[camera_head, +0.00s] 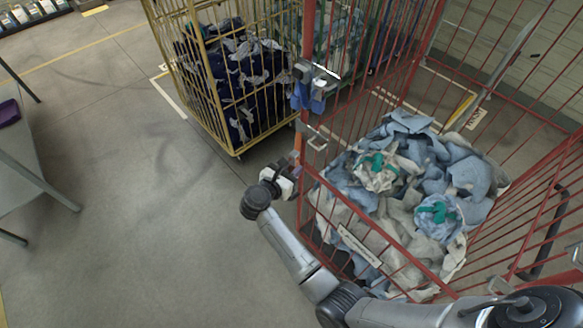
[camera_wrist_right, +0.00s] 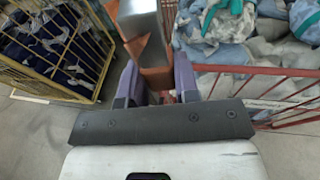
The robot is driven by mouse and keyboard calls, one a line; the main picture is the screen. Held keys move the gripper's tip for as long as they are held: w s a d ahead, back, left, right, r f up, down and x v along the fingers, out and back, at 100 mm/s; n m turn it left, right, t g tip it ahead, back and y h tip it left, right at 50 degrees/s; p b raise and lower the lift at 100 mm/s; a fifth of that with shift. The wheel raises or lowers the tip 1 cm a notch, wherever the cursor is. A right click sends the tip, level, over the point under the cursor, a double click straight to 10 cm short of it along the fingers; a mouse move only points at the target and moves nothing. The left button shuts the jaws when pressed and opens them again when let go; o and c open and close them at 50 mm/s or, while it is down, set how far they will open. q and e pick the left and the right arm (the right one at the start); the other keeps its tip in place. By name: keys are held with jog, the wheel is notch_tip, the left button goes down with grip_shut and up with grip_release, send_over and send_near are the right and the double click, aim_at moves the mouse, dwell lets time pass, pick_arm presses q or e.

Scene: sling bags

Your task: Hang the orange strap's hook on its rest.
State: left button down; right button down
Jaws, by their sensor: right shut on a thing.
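My right gripper (camera_head: 292,173) is at the near-left corner post of the red cage, low beside its bars. In the right wrist view its two fingers (camera_wrist_right: 157,88) are shut on the orange strap (camera_wrist_right: 152,55). A grey metal piece (camera_wrist_right: 139,18) rises from the strap above the fingers; I cannot tell whether it is the hook. In the head view the strap (camera_head: 297,144) shows as a small orange patch above the gripper. Blue and grey fittings (camera_head: 309,92) sit higher on the post; I cannot tell which part is the rest. My left gripper is not in view.
The red cage (camera_head: 402,72) holds blue and white cloth bundles (camera_head: 410,165), two with green ties. A yellow cage (camera_head: 237,152) with dark blue bundles stands behind, close to the post. A grey table (camera_head: 30,165) is at the left. The floor between is clear.

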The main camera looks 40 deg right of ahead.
jog(key=shift+a+b, duration=0.1)
jog(key=shift+b, duration=0.4)
jog(key=shift+d, duration=0.3)
jog(key=shift+w+d, duration=0.1)
jog(key=shift+d, duration=0.95)
jog(key=shift+w+d, duration=0.1)
jog(key=shift+d, duration=0.75)
jog(key=shift+b, duration=0.3)
